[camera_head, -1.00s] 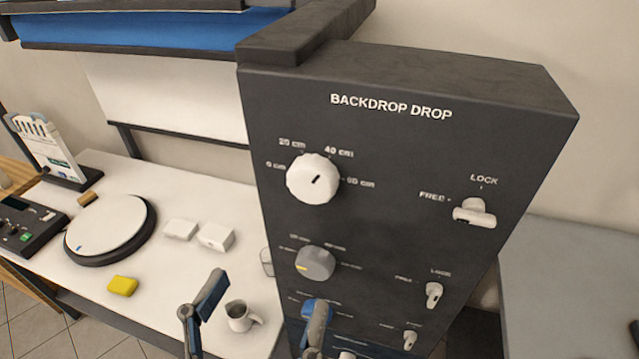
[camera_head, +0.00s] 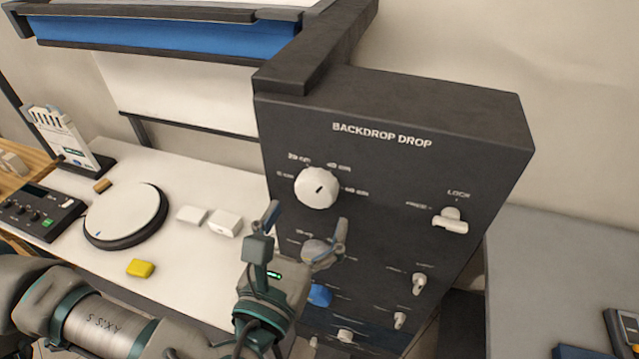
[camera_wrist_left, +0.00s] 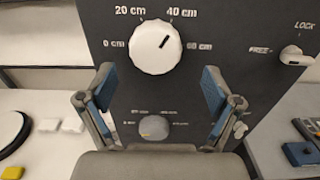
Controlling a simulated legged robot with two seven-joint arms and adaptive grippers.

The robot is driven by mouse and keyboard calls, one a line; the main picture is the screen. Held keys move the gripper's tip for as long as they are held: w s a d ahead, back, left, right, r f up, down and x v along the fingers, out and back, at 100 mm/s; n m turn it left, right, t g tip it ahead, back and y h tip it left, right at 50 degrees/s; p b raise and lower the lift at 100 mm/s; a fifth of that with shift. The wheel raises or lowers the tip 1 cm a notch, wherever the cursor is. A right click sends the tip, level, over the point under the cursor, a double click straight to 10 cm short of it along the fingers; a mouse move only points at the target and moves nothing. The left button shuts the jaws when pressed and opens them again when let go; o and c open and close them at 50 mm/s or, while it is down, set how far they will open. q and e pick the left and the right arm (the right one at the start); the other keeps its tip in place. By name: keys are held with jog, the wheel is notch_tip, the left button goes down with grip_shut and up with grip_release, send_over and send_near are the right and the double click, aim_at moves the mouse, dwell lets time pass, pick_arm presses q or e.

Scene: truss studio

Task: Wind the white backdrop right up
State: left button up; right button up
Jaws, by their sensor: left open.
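The white knob (camera_head: 317,188) tops the dark BACKDROP DROP panel (camera_head: 480,135). It also shows in the left wrist view (camera_wrist_left: 155,47), its dark mark pointing up and right, near 40 cm. The white lock lever (camera_head: 450,221) at right lies toward FREE. The white backdrop (camera_head: 180,95) hangs at the back left, its lower edge at a dark bar. My left gripper (camera_head: 306,228) is open and empty, in front of the panel just below the white knob. In the left wrist view its fingers (camera_wrist_left: 158,95) stand apart below the knob. My right gripper is out of view.
A grey knob (camera_head: 318,252) and a blue knob (camera_head: 320,295) sit below, with smaller levers at right. A white table (camera_head: 170,262) holds a turntable (camera_head: 125,212), two white blocks and a yellow block (camera_head: 140,268). A grey surface (camera_head: 560,280) lies at right.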

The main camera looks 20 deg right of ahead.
aim_at(313, 199)
pick_arm(q)
jog(key=w, duration=0.2)
jog(key=w+d, duration=0.1)
jog(key=w, duration=0.1)
jog(key=shift+d, duration=0.85)
jog(key=shift+c, duration=0.4)
jog(key=shift+d, duration=0.1)
jog(key=c, duration=0.4)
jog(key=shift+w+a+f, duration=0.1)
jog(key=shift+w+a, duration=0.05)
jog(key=shift+a, duration=0.2)
jog(key=c, duration=0.7)
